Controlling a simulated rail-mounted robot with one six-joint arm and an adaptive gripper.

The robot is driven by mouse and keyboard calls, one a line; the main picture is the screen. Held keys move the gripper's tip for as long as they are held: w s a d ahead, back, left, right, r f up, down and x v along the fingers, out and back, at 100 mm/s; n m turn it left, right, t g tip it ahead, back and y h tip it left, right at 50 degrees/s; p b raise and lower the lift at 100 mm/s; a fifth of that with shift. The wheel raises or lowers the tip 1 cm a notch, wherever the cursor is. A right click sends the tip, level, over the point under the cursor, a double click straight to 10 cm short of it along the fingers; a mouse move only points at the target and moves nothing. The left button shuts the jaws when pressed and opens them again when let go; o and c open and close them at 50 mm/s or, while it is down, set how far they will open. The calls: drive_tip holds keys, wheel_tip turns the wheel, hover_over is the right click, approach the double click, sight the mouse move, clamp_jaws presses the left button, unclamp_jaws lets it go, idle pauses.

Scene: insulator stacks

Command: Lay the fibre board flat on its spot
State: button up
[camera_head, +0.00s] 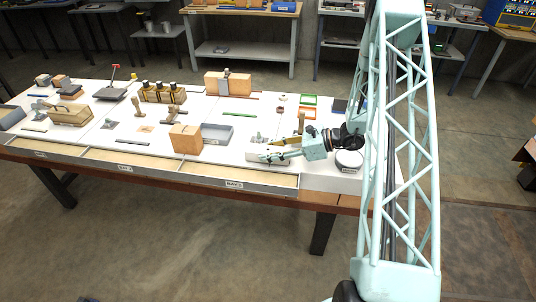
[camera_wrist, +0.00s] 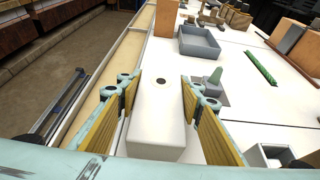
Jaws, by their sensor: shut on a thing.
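My gripper (camera_head: 271,149) is at the front right of the table, low over the white top. In the wrist view its two yellow-padded fingers (camera_wrist: 160,90) stand on either side of a pale white block (camera_wrist: 157,128) with a dark round hole in its top. The fingers are shut on this block; it also shows in the head view (camera_head: 262,156), partly behind the fingers. I cannot pick out the fibre board with certainty. A green-edged square (camera_head: 309,99) and an orange-edged square (camera_head: 306,113) lie on the table behind my gripper; which spot belongs to the board is unclear.
A grey tray (camera_head: 218,134) and a brown block (camera_head: 186,139) stand to the left. A small grey-green cone-shaped part (camera_wrist: 214,78) is close beside the right finger. A green strip (camera_wrist: 259,67) lies farther right. A round tin (camera_head: 348,161) stands right of my gripper.

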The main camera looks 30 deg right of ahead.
drive_tip(key=shift+f, duration=0.35)
drive_tip(key=o, duration=0.9)
drive_tip(key=shift+r, duration=0.1)
drive_tip(key=shift+r, duration=0.1)
drive_tip(key=shift+p+v, duration=1.15)
drive_tip(key=shift+v, duration=4.85)
drive_tip(key=shift+a, duration=0.1)
